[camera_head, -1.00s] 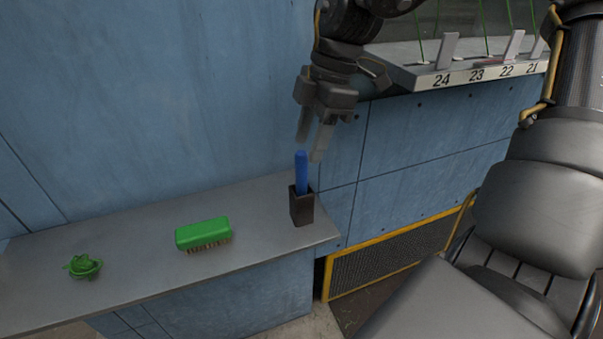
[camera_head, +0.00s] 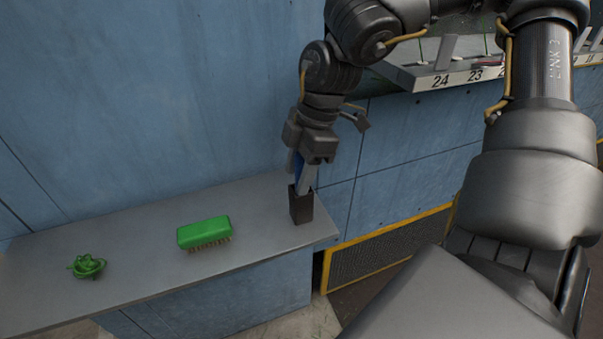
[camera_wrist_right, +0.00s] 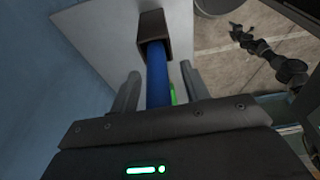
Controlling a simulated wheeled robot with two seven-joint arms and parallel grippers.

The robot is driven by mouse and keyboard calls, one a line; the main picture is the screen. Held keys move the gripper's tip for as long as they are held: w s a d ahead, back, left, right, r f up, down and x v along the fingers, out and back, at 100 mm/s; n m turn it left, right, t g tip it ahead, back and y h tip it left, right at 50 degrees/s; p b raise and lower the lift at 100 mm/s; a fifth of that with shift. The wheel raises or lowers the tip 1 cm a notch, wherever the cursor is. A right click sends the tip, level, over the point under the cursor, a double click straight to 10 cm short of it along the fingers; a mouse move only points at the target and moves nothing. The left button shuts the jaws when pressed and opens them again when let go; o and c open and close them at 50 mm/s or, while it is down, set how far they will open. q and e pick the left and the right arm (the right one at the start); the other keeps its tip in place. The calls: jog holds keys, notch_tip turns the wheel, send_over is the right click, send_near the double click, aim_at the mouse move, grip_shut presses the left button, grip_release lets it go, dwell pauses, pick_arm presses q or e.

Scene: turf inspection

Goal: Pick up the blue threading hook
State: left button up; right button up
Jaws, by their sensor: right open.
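The blue threading hook (camera_head: 297,168) stands upright in a small dark holder (camera_head: 301,207) near the right end of the grey shelf. Only its blue handle shows; its lower end is hidden inside the holder. My right gripper (camera_head: 303,178) points down over it, open, with its fingers on either side of the handle and their tips near the holder's rim. In the right wrist view the blue handle (camera_wrist_right: 157,75) lies between the two open fingers (camera_wrist_right: 160,88), with its end inside the holder (camera_wrist_right: 151,27). My left gripper is not in view.
The grey shelf (camera_head: 130,238) also holds a green brush (camera_head: 204,233) and a green tangled item (camera_head: 87,266) to the left. A blue wall stands close behind. A numbered rack (camera_head: 440,78) juts out at the upper right.

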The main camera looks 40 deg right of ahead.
jog(key=shift+w, duration=0.1)
grip_shut()
notch_tip(320, 180, up, 10)
jog(key=shift+b, duration=0.9)
